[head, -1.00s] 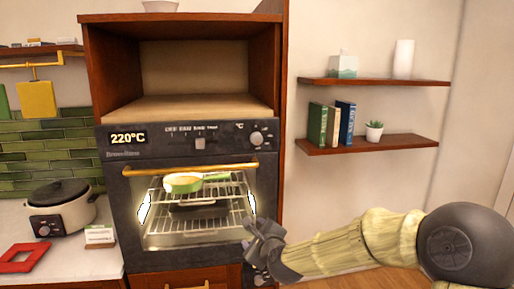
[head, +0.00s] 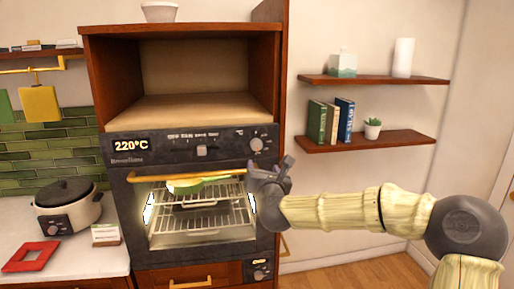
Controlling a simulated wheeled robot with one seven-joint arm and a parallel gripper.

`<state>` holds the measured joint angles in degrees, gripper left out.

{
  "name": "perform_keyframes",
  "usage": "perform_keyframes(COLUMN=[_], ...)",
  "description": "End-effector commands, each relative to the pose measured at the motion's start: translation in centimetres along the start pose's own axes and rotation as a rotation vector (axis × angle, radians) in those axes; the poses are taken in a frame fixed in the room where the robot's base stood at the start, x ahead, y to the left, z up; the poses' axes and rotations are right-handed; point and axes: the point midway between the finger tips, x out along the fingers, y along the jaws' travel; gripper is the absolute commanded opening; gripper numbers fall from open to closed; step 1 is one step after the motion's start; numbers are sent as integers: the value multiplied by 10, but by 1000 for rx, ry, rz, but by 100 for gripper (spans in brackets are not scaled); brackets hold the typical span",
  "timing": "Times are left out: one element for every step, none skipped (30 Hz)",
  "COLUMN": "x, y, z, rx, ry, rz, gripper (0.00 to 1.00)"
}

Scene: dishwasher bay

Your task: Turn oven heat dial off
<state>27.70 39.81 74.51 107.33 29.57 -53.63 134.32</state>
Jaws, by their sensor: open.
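The oven (head: 190,258) is built into a wooden cabinet, with its door shut and its inside lit. Its display (head: 131,145) reads 220°C. The heat dial (head: 257,144) is a round knob at the right end of the control panel, below a small °C mark. My gripper (head: 268,164) is just below and slightly right of the dial, near the oven's right edge. It is open and appears empty. I cannot tell whether it touches the panel.
A yellow handle bar (head: 190,172) crosses the oven door top. Another small dial (head: 259,274) is low on the right. Shelves (head: 365,144) hang on the right wall. A cooker (head: 68,207) stands on the left counter.

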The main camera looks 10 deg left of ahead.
Motion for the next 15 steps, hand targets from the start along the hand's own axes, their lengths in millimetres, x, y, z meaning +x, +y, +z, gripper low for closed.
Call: perform_keyframes(x=[7, 11, 17, 22, 28, 35, 40, 45, 52, 57, 62, 68, 73, 77, 83], y=[1, 2, 2, 1, 2, 1, 2, 2, 2, 2, 2, 2, 2, 2, 2], z=[2, 3, 2, 3, 3, 4, 4, 3, 3, 3, 4, 4, 3, 3, 3], rx=[2, 2, 2, 2, 3, 2, 1, 1, 0, 1, 1, 1, 1, 0, 0], ry=[1, 1, 2, 2, 2, 1, 1, 2, 2, 2, 1, 1, 2, 2, 1], rz=[0, 1, 0, -1, 0, -1, 0, 0, -1, 0, 0, 0, 0, 0, 0], gripper=[59, 59, 59, 59, 59, 59, 59, 59, 59, 59, 59, 59, 59, 59, 59])
